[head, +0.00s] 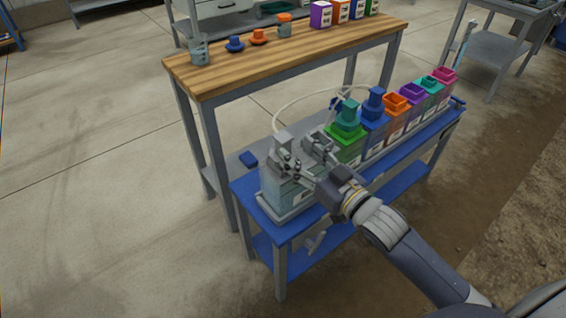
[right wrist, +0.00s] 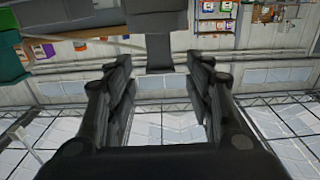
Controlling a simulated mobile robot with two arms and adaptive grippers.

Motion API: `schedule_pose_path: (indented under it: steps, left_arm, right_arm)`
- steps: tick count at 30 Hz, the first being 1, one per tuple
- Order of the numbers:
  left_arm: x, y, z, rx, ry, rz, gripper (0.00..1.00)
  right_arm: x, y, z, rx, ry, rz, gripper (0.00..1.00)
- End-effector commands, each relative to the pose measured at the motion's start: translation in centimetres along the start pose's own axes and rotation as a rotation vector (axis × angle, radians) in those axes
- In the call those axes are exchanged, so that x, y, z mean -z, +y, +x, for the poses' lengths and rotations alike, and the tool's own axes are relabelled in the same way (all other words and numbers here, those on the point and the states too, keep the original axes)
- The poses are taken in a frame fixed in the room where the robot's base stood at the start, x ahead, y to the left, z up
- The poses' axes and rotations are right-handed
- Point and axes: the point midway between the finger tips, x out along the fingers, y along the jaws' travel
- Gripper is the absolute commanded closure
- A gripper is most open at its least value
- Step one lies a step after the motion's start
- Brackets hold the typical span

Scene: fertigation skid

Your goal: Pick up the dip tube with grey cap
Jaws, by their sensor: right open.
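The dip tube's grey cap (head: 284,138) stands up at the near left end of the blue stand, on top of a pale grey container (head: 281,188). The tube below the cap is hidden. My right gripper (head: 304,156) is open at this cap, its fingers partly covering it. In the right wrist view a grey blocky part (right wrist: 158,52), apparently the cap, shows at the top, beyond and between the open fingers (right wrist: 158,88). I cannot tell whether the fingers touch it. My left gripper is out of view.
A row of coloured containers runs along the blue stand (head: 246,187), the green one (head: 344,150) nearest my gripper. A pale hose (head: 300,106) arches behind. A wooden-topped bench (head: 290,57) holding small caps, cups and boxes stands behind. The floor at left is clear.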

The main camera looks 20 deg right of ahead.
Motion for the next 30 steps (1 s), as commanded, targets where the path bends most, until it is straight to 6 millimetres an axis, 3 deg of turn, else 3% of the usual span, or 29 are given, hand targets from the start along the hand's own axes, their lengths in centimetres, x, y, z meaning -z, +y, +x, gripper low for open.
schedule_pose_path:
  steps: [11,21,30]
  left_arm:
    - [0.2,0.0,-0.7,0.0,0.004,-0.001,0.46]
    - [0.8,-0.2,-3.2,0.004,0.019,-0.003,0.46]
    - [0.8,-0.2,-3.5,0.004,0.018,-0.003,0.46]
  right_arm:
    - [-0.1,-0.1,2.4,0.001,0.0,-0.001,0.52]
    - [-0.2,0.0,6.2,0.001,0.0,0.0,0.52]
    - [-0.2,0.0,6.6,0.001,-0.003,-0.001,0.52]
